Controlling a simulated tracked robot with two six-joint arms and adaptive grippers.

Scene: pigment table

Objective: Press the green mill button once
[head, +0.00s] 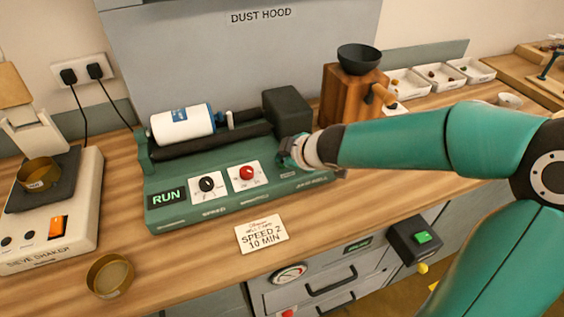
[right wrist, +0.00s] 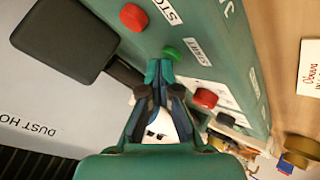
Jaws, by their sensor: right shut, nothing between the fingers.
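The mill (head: 230,195) is a green machine with a jar (head: 182,123) lying on its rollers. Its green button (right wrist: 172,53), beside a START label, shows in the right wrist view just past my fingertips; the arm and gripper hide it in the head view. My right gripper (head: 289,154) is shut and empty over the right part of the mill's panel. In the right wrist view its fingertips (right wrist: 159,68) are close to the green button; I cannot tell if they touch it. My left gripper is not in view.
A red button (right wrist: 133,17) by a STOP label sits near the green one. A red knob (head: 246,173), a black knob (head: 207,184) and a lit RUN sign (head: 167,197) are on the panel. Another green button (head: 422,237) is on a dark box at the bench front.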

